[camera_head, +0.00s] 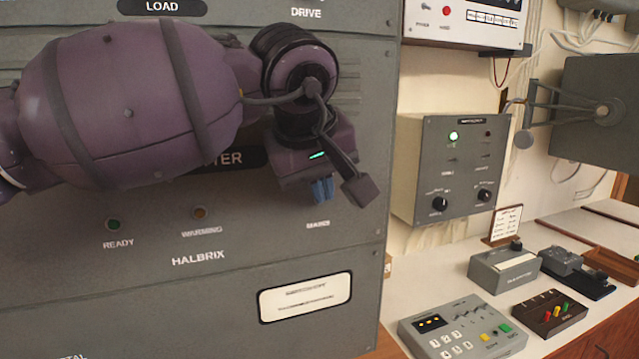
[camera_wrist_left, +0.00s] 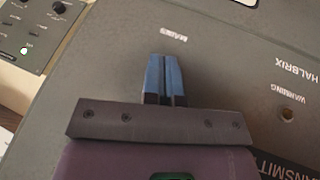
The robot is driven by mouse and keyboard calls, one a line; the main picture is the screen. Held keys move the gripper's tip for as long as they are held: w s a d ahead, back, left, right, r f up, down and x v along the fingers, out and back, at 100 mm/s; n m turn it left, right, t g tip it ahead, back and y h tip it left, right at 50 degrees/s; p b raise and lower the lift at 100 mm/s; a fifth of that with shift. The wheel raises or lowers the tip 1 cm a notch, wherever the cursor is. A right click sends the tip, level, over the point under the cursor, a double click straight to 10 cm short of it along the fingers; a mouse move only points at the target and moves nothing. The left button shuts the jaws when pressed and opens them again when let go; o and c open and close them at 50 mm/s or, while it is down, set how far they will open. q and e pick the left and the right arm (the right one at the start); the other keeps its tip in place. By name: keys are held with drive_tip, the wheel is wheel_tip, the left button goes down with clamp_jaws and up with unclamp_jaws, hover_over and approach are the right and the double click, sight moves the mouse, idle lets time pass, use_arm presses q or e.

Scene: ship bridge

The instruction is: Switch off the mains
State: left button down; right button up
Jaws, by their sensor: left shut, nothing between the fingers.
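The grey HALBRIX cabinet (camera_head: 230,285) carries a small white MAINS label (camera_head: 318,224) on its front, right of the READY and WARNING lamps. The label also shows upside down in the left wrist view (camera_wrist_left: 173,38). No mains switch is visible; my gripper covers the panel just above the label. My left gripper (camera_head: 322,190) is in front of the panel, its blue fingertips pointing down toward the label. In the left wrist view its blue fingers (camera_wrist_left: 165,78) are together and empty. I cannot tell whether they touch the panel. My right gripper is not in view.
The READY lamp (camera_head: 113,224) looks dull green and the WARNING lamp (camera_head: 200,212) dull orange. A grey control box (camera_head: 452,180) with a lit green lamp hangs on the wall to the right. A keypad console (camera_head: 463,330) and other devices stand on the desk below it.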

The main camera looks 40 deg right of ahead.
use_arm(q)
drive_tip(key=shift+f+t, duration=0.15)
drive_tip(key=shift+t, duration=0.15)
drive_tip(key=shift+s+b, duration=0.1)
drive_tip(key=shift+b, duration=0.2)
